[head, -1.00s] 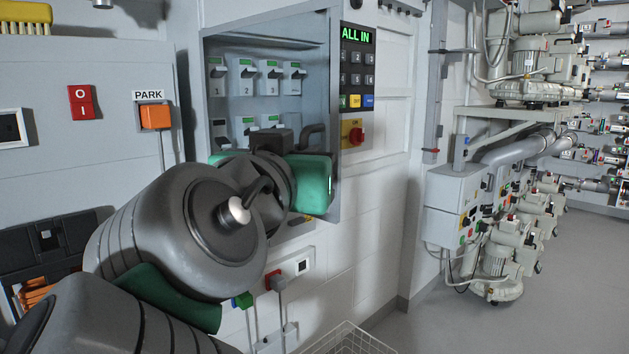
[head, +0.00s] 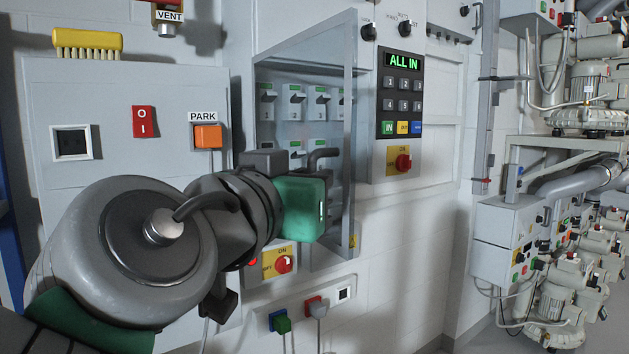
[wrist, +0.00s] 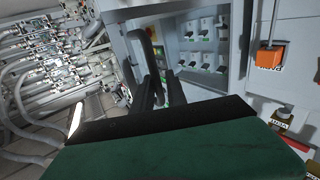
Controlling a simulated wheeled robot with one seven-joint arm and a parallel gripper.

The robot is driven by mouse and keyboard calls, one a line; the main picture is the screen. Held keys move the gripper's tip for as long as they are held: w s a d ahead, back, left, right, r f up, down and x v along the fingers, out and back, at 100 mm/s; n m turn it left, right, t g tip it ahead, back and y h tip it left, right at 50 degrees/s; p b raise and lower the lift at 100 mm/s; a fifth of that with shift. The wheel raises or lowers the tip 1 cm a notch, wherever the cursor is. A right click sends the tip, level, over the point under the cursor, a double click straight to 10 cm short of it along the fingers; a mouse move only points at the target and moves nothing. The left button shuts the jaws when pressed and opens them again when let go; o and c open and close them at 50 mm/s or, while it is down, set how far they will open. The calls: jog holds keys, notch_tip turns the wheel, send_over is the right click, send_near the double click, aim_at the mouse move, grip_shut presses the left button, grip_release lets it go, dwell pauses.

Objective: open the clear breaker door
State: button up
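The clear breaker door (head: 350,100) stands partly open. It is hinged on the left of the breaker cabinet, and its right edge swings out toward me. Several breaker switches (head: 294,100) show through it; they also show in the wrist view (wrist: 205,55). A dark, bent door handle (head: 325,155) sits near the free edge, and it shows in the wrist view (wrist: 146,42). My gripper (head: 308,195), with its green body, is at the handle. In the wrist view its dark fingers (wrist: 158,88) are close together around the handle. The exact contact is partly hidden.
A keypad panel reading "ALL IN" (head: 403,90) and a red knob (head: 403,162) are on the wall right of the door. Pumps (head: 575,90) stand at the right.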

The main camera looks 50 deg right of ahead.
jog(key=o, duration=0.3)
jog(key=shift+o, duration=0.2)
jog(key=v, duration=0.7)
jog(key=shift+a, duration=0.35)
jog(key=shift+s+f, duration=0.15)
